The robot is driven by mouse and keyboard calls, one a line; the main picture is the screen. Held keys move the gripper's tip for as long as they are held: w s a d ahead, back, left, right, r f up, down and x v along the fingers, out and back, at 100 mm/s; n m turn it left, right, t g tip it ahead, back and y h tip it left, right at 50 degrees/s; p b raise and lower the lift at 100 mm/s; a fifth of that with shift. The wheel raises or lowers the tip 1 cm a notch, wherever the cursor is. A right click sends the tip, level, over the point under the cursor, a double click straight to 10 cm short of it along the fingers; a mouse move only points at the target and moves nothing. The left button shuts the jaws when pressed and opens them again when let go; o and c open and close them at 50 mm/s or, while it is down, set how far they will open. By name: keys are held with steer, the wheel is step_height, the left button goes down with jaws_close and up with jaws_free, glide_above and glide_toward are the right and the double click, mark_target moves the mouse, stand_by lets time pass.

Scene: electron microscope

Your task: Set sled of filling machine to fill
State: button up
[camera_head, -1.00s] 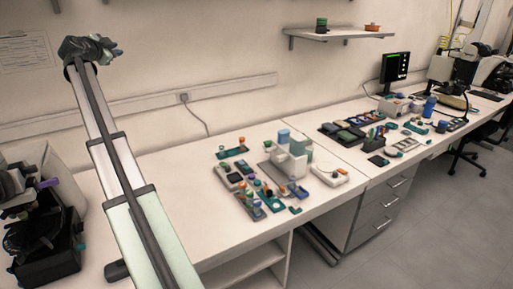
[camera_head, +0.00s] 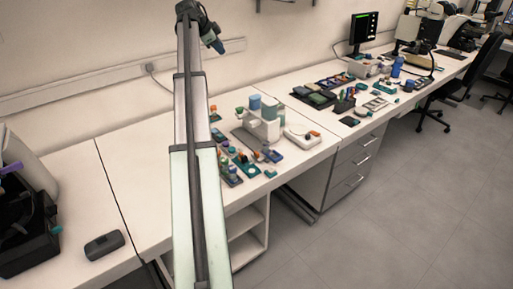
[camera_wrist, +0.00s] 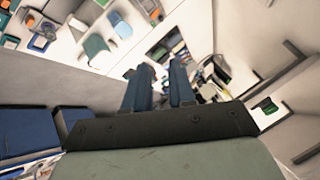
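The wrist view is tilted, and I cannot tell whether the machine shows there.
Dark trays (camera_head: 318,95) and a monitor (camera_head: 364,30) stand farther along. A black box (camera_head: 25,230) is at the left. A dark grey block (camera_head: 104,245) lies on bare bench. Blue binders (camera_wrist: 30,130) show in the wrist view.

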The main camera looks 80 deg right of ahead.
steer(key=s+f+n+y, duration=0.15)
steer(key=s+f, duration=0.25)
steer(key=s, duration=0.4)
steer(key=n+t+y, duration=0.4)
steer(key=n+y, duration=0.2)
steer(key=n, duration=1.5)
glide_above(257, 152)
step_height(257, 152, down, 22)
step_height(257, 152, down, 14)
steer(key=shift+a+r, duration=0.1)
steer(key=shift+r, duration=0.1)
steer(key=shift+c, duration=0.2)
jaws_close()
steer(key=shift+w, duration=0.1)
